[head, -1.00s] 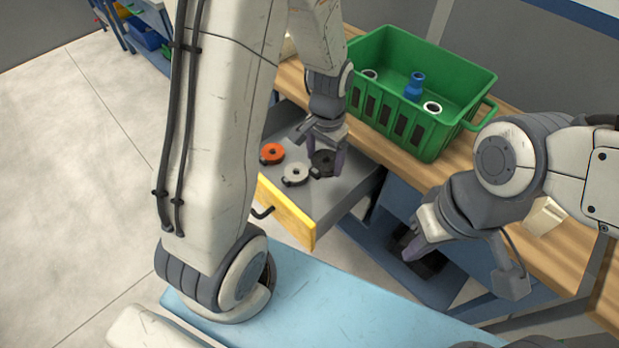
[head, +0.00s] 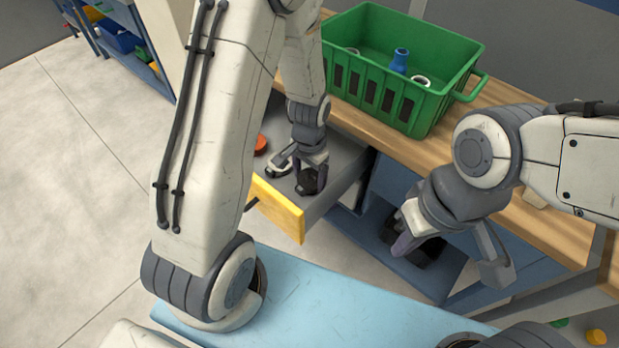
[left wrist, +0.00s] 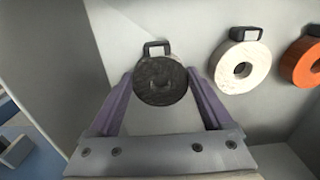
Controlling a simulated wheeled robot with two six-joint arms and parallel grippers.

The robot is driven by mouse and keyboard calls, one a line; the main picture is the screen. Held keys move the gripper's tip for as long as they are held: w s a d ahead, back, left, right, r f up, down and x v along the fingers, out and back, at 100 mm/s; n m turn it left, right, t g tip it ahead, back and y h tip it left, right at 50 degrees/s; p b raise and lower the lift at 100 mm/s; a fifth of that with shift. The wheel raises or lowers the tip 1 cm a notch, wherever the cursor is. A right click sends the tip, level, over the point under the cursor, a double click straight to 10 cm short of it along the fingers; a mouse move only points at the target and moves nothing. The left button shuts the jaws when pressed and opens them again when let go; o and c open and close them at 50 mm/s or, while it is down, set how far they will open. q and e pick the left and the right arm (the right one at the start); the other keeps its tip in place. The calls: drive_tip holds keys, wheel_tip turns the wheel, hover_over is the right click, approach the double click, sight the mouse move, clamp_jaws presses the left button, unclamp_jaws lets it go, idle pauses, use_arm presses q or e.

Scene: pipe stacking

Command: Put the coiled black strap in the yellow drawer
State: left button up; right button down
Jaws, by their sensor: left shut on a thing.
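The coiled black strap (left wrist: 160,82) is a dark ring with a buckle, between the purple fingers of my left gripper (left wrist: 157,78) in the left wrist view. In the head view my left gripper (head: 310,172) reaches down over the open drawer, shut on the black strap (head: 308,182). The yellow drawer (head: 275,207) is pulled out, with a grey inside. I cannot tell whether the strap touches the drawer floor. My right gripper (head: 404,240) hangs away from the drawer on the right; its jaw state is unclear.
An orange coil (left wrist: 302,62) and a white coil (left wrist: 242,66) lie in the drawer beside the black strap. A green crate (head: 385,105) with a blue part (head: 400,60) stands on the wooden bench (head: 530,222). A light blue surface (head: 320,300) is in front.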

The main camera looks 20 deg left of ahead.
sight(310, 179)
use_arm(q)
drive_tip(key=shift+f, duration=0.2)
drive_tip(key=o, duration=1.2)
wheel_tip(310, 179, up, 12)
drive_tip(key=p, duration=0.3)
drive_tip(key=s+d+r+m, duration=0.1)
drive_tip(key=s+d+r, duration=0.2)
drive_tip(key=s, duration=0.3)
drive_tip(key=s+d+r+m, duration=0.1)
drive_tip(key=s+d+r, duration=0.2)
drive_tip(key=s+d, duration=0.2)
drive_tip(key=s+d+r+m+h, duration=0.1)
drive_tip(key=s+d+r, duration=0.3)
drive_tip(key=s, duration=0.3)
drive_tip(key=shift+s+d, duration=0.3)
